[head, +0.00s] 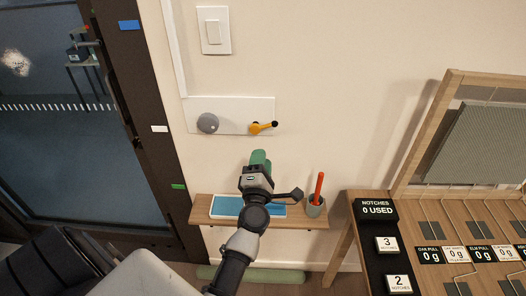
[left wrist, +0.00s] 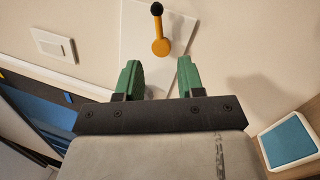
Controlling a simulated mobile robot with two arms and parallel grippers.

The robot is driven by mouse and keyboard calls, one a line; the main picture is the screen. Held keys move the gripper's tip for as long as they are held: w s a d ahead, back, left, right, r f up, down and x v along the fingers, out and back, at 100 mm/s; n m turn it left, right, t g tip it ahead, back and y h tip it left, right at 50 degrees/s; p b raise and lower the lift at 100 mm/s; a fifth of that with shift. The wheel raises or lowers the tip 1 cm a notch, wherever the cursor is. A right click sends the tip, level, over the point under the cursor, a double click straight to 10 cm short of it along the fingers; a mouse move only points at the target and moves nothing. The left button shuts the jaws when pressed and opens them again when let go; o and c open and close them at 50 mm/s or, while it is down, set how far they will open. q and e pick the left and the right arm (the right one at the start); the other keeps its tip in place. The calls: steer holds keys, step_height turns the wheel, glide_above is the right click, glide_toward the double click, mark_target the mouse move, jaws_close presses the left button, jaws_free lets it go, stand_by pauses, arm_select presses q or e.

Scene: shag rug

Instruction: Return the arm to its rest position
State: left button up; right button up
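My left gripper (head: 260,160) is raised in front of the wall in the head view, above a small wooden shelf. Its two green fingers stand apart in the left wrist view (left wrist: 158,78), with nothing between them. The gripper is open and empty. A yellow-orange lever with a dark tip (head: 262,127) is on a white wall plate (head: 236,104), just above the gripper in the head view. The lever also shows beyond the fingers in the left wrist view (left wrist: 161,46). My right gripper is in neither view.
The wooden shelf (head: 310,224) holds a blue-topped tray (head: 226,206) and a cup (head: 315,207) with a red stick. A table (head: 352,213) with label blocks stands at right. A dark-framed glass door (head: 130,70) is at left. A light switch (head: 213,31) is above.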

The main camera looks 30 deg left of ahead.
arm_select(q)
steer(key=shift+s+d, duration=0.1)
steer(key=shift+s, duration=0.1)
stand_by(0.4)
